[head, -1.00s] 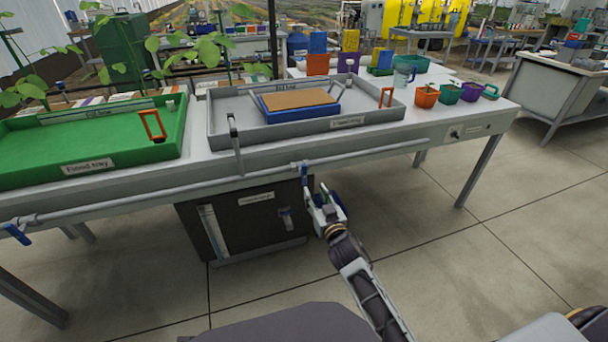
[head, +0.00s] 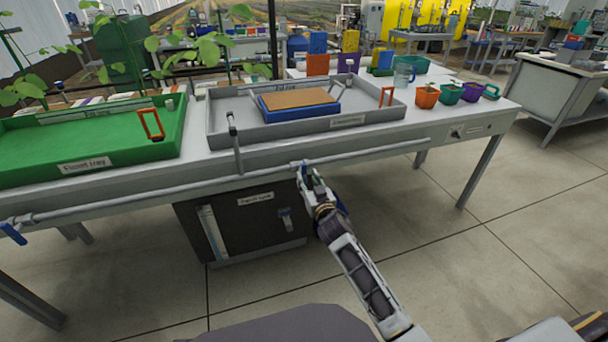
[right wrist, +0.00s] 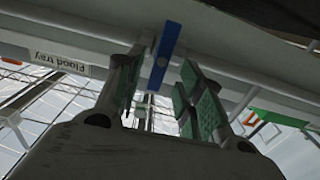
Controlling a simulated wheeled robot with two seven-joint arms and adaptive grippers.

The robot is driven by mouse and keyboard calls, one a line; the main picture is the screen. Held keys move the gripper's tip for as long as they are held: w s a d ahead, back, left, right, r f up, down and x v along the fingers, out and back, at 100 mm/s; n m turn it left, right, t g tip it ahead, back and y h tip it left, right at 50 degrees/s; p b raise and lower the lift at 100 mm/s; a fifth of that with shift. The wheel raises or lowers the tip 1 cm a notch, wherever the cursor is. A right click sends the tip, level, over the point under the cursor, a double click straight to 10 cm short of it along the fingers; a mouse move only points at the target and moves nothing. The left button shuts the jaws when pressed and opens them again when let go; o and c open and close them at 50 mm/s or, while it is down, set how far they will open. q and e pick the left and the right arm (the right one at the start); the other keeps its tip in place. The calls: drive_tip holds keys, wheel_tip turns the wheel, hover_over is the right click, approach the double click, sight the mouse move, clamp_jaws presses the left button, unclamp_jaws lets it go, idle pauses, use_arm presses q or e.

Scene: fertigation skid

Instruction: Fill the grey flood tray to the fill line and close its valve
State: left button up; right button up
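The grey flood tray (head: 218,128) stands on the bench, with a blue tray (head: 290,115) and brown board (head: 298,98) inside. I cannot tell its water level; writing on its back wall is too small to read. A pipe (head: 370,154) runs along the bench front. My right gripper (head: 304,172) is at this pipe, below the grey tray. In the right wrist view, a blue valve handle (right wrist: 166,42) lies between and just beyond the open fingers (right wrist: 160,88), with a gap visible on the right. The head view hides most of this handle. My left gripper is out of view.
A green flood tray (head: 90,150) stands at left, with another blue valve handle (head: 13,233) on the pipe below. A dark tank (head: 255,225) sits under the bench behind my right arm. Small pots (head: 427,97) stand at right. The floor at right is clear.

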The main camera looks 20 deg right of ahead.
sight(305, 174)
drive_tip(key=shift+w+b, duration=0.3)
drive_tip(key=shift+w, duration=1.75)
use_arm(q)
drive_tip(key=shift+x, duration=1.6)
use_arm(e)
drive_tip(key=shift+w, duration=0.25)
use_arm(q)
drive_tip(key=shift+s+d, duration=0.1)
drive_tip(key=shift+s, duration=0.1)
use_arm(e)
drive_tip(key=shift+c, duration=0.4)
clamp_jaws()
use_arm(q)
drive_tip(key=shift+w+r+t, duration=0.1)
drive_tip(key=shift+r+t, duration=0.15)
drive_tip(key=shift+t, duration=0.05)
